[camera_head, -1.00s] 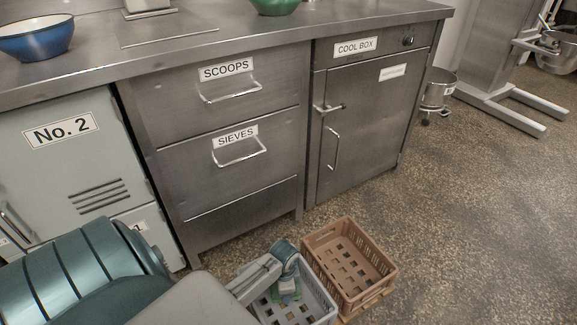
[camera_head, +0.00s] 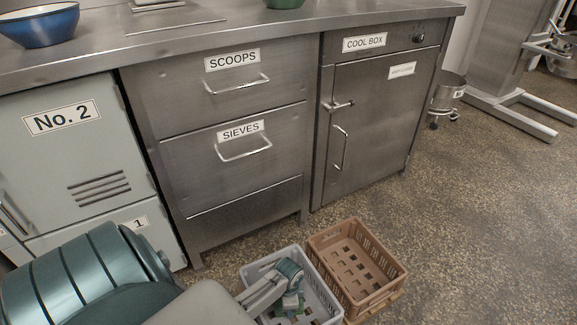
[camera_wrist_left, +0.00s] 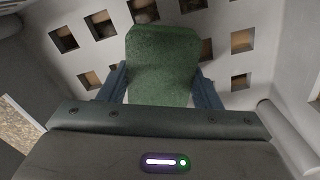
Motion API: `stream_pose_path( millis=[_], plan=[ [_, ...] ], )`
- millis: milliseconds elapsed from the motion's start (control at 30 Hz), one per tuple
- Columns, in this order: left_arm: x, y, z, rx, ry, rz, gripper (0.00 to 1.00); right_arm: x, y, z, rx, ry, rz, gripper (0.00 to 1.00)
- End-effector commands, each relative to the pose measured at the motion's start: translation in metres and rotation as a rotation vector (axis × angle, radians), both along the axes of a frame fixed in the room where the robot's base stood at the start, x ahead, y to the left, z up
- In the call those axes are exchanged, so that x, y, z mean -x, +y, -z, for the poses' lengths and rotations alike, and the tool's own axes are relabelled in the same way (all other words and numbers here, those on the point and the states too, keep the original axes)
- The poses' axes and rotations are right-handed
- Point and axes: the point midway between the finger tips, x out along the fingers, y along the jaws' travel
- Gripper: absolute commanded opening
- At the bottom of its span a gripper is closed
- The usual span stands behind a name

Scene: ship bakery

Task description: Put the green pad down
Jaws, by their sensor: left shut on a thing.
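The green pad (camera_wrist_left: 163,62) is between the two fingers of my left gripper (camera_wrist_left: 162,85) in the left wrist view. The gripper is shut on it. Behind the pad is the slotted floor of the grey crate (camera_wrist_left: 265,25). In the head view my left gripper (camera_head: 290,300) reaches down inside the grey crate (camera_head: 325,293), and a bit of green shows at its fingers. I cannot tell whether the pad touches the crate floor. My right gripper is not in view.
An empty brown crate (camera_head: 352,262) stands right beside the grey crate. Behind them is a steel counter with scoops and sieves drawers (camera_head: 235,95) and a cool box (camera_head: 375,120). A blue bowl (camera_head: 40,28) is on the counter.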

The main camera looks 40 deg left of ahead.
Motion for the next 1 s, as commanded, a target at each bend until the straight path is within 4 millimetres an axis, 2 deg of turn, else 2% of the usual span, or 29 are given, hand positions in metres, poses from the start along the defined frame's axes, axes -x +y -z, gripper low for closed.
stream_pose_path(
  millis=[33,67,133,167,500,633,767,1000],
  plan=[
    [0.0,0.0,0.002,0.0,0.0,0.0,0.33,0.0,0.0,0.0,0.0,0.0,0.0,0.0],
    [0.0,0.0,0.001,0.001,-0.001,0.0,0.64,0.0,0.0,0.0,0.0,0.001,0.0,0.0],
    [0.0,0.0,0.001,0.0,0.0,0.0,0.77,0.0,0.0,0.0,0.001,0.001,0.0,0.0],
    [0.0,0.0,0.001,0.0,0.0,0.0,0.8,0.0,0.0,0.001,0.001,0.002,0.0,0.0],
    [0.0,0.0,-0.003,0.0,0.0,0.0,0.8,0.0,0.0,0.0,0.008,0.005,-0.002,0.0],
    [0.0,0.0,-0.024,-0.001,-0.002,0.0,0.8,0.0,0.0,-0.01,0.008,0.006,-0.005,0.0],
    [0.0,0.0,-0.053,0.0,-0.002,0.001,0.8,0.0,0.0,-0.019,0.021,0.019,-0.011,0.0],
    [0.0,0.0,-0.101,0.0,-0.001,0.0,0.8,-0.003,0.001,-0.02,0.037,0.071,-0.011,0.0]
  ],
)
